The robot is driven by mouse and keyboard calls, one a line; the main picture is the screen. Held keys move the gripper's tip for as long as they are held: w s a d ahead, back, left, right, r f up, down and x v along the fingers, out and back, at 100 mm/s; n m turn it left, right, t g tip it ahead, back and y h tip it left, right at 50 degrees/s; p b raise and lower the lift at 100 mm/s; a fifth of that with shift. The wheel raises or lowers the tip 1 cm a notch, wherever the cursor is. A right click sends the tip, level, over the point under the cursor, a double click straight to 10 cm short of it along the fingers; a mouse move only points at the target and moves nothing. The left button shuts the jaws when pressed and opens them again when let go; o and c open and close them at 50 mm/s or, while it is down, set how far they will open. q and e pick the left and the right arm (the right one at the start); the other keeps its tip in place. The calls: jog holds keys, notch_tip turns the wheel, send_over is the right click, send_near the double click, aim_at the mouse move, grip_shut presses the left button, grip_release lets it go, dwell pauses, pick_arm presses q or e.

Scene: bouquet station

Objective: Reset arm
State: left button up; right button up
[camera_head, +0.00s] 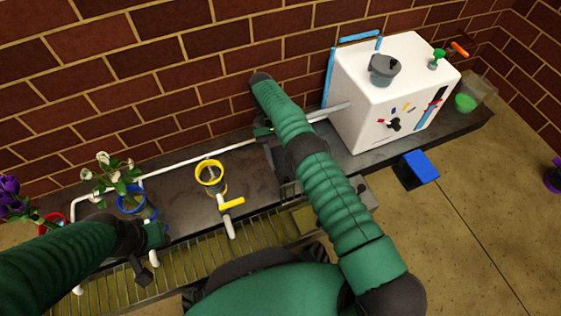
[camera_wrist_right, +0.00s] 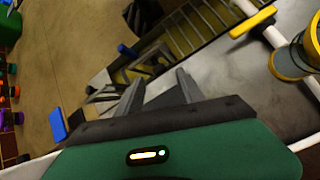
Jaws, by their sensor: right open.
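My right arm (camera_head: 340,205) reaches up and over the counter, to the left of the white box-shaped machine (camera_head: 385,92). My right gripper (camera_wrist_right: 158,78) is open in the right wrist view, with nothing between its two grey fingers. In the head view the forearm hides most of it. My left arm comes in from the left, and its hand (camera_head: 150,236) is low by the counter's front edge, near the blue-rimmed holder. Its fingers are too dark and small to tell whether they are open.
A yellow-rimmed holder (camera_head: 211,176) with a yellow-handled tap (camera_head: 232,203) stands between my arms. White flowers (camera_head: 112,172) stand at the blue-rimmed holder (camera_head: 131,198); purple flowers (camera_head: 10,197) are far left. A blue pedal (camera_head: 421,167) is on the floor. Floor at right is mostly clear.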

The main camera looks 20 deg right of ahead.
pick_arm(q)
jog(key=shift+s+b+x, duration=0.25)
jog(key=shift+b+x, duration=0.1)
jog(key=shift+x, duration=0.65)
pick_arm(e)
jog(key=shift+w+r, duration=0.25)
jog(key=shift+r, duration=0.15)
pick_arm(q)
jog(key=shift+w, duration=0.1)
pick_arm(e)
jog(key=shift+r, duration=0.1)
